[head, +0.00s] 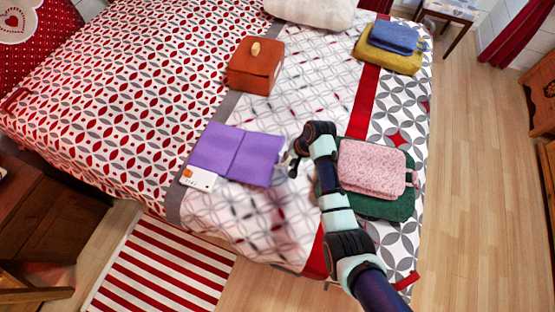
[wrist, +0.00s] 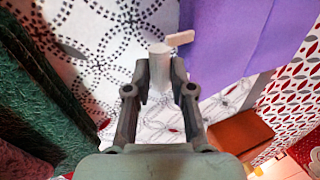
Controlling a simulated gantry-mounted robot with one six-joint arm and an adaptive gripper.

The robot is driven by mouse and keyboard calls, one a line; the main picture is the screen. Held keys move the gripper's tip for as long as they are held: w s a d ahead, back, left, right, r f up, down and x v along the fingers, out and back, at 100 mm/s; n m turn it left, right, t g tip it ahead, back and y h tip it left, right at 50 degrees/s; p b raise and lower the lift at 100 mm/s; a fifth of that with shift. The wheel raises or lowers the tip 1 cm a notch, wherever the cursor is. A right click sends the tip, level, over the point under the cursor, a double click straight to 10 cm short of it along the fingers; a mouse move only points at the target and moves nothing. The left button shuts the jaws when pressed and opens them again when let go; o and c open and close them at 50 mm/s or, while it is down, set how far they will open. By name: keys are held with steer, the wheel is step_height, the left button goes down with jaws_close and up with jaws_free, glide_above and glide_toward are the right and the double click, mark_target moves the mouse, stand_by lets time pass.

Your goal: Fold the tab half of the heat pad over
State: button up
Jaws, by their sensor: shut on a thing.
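The purple heat pad (head: 236,154) lies open and flat on the bed, with a crease across its middle. Its right half ends just left of my gripper (head: 293,166). In the wrist view the pad (wrist: 228,38) fills the upper right. My gripper (wrist: 160,88) is shut on a small pale tab (wrist: 160,62) beside the pad's edge. A second pale piece (wrist: 180,38) reaches to that edge; how the two pale pieces join is unclear. My arm comes in from the lower right.
A white card (head: 198,179) lies at the pad's lower left corner. An orange-brown box (head: 255,67) stands behind. A pink pouch (head: 370,168) rests on a green folded cloth (head: 385,206) to the right. Yellow (head: 388,56) and blue (head: 394,37) folded items lie at the back right.

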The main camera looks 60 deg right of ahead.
steer(key=shift+f, duration=0.1)
steer(key=shift+g, duration=0.7)
steer(key=r+p, duration=0.2)
steer(key=w+r+p, duration=0.1)
steer(key=r+p, duration=0.1)
steer(key=shift+w+a+r, duration=0.1)
steer(key=shift+w+r, duration=0.05)
steer(key=shift+r, duration=0.25)
steer(key=w+r+p, duration=0.1)
steer(key=r+g+p, duration=0.1)
steer(key=r, duration=0.1)
steer(key=shift+w+a+p, duration=0.15)
steer(key=shift+w+p, duration=0.2)
steer(key=shift+w, duration=0.05)
steer(key=shift+g+h, duration=0.3)
steer(key=shift+g, duration=0.4)
steer(key=w+r, duration=0.1)
steer(key=w+r+p, duration=0.1)
steer(key=r, duration=0.1)
steer(key=shift+w+a+r, duration=0.15)
steer(key=shift+w+a, duration=0.05)
steer(key=shift+w, duration=0.1)
